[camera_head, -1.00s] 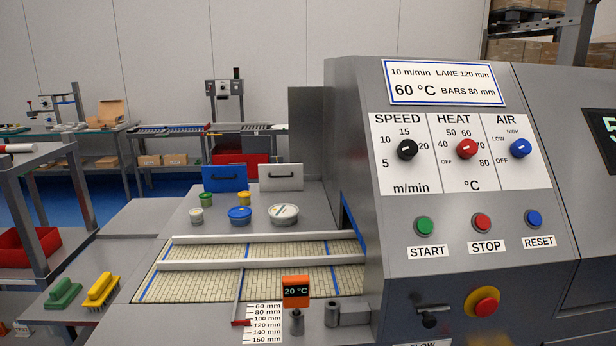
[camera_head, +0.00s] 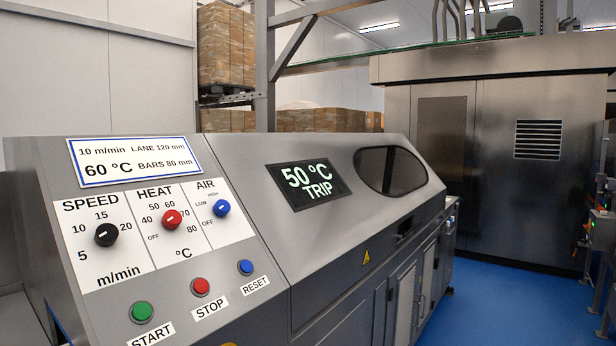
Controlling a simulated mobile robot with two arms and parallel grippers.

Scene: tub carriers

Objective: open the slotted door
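No gripper of mine is in the head view. Along the lower side of the grey machine (camera_head: 330,270) are several upright door panels. One of them, a lighter panel (camera_head: 404,300), may have slots, but it is too small and oblique to be sure. A large metal cabinet (camera_head: 570,90) at the back right has a panel with a slotted vent (camera_head: 538,140); this panel looks shut. I cannot tell for certain which of these is the slotted door.
The machine's control panel (camera_head: 150,225) has knobs and START, STOP and RESET buttons. Its display (camera_head: 308,182) reads 50 °C TRIP. Blue floor (camera_head: 500,310) is clear to the right of the machine. Stacked boxes (camera_head: 226,45) stand on a rack behind.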

